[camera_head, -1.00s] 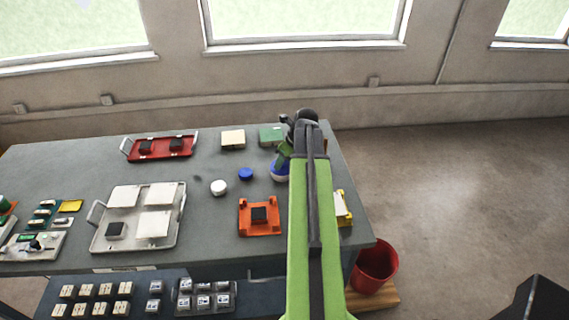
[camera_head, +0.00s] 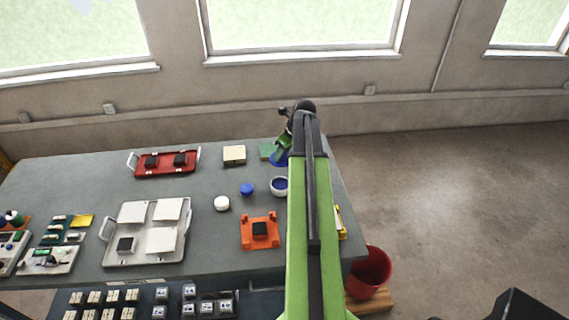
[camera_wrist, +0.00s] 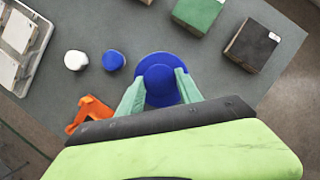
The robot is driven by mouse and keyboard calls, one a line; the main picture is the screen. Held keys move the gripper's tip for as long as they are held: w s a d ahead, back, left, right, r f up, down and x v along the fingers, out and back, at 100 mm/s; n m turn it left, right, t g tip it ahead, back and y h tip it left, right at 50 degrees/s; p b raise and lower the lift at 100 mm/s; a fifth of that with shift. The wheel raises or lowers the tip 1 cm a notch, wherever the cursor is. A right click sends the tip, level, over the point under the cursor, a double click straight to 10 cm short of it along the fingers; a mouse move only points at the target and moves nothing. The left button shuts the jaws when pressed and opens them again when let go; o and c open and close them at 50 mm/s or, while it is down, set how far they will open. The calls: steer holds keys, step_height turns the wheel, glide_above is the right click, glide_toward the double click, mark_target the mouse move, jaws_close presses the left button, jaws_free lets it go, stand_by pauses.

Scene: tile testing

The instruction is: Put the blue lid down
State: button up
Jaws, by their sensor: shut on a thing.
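The blue lid (camera_head: 278,159) is held in my gripper (camera_head: 283,150), above and behind an open white jar (camera_head: 280,191) with a blue inside. In the wrist view the blue lid (camera_wrist: 158,70) is a round disc with a raised middle, gripped between my green fingers (camera_wrist: 160,88). The jar cannot be made out in the wrist view. In the head view my arm covers part of the table's right side.
The grey table (camera_head: 200,240) carries a small blue cap (camera_head: 247,189), white cap (camera_head: 222,204), orange fixture (camera_head: 260,243), green block (camera_head: 266,151) and beige block (camera_head: 234,154). A red tray (camera_head: 190,168) and white tray (camera_head: 112,250) stand left.

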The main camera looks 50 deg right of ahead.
steer(key=w+d+f+b, duration=0.3)
steer(key=w+d, duration=0.3)
steer(key=d, duration=0.2)
steer(key=f+b, duration=0.6)
steer(key=f, duration=0.1)
steer(key=f+b, duration=0.3)
steer(key=b, duration=0.1)
steer(key=shift+s+a+f, duration=0.25)
steer(key=shift+a+f, duration=0.1)
steer(key=shift+a, duration=0.05)
steer(key=o, duration=1.3)
steer(key=shift+r, duration=0.15)
steer(key=shift+r+p, duration=0.35)
steer(key=shift+p, duration=0.05)
steer(key=p+v, duration=1)
steer(key=v, duration=0.1)
steer(key=shift+s+r+p, duration=0.2)
steer(key=shift+r+p, duration=0.1)
steer(key=shift+p, duration=0.05)
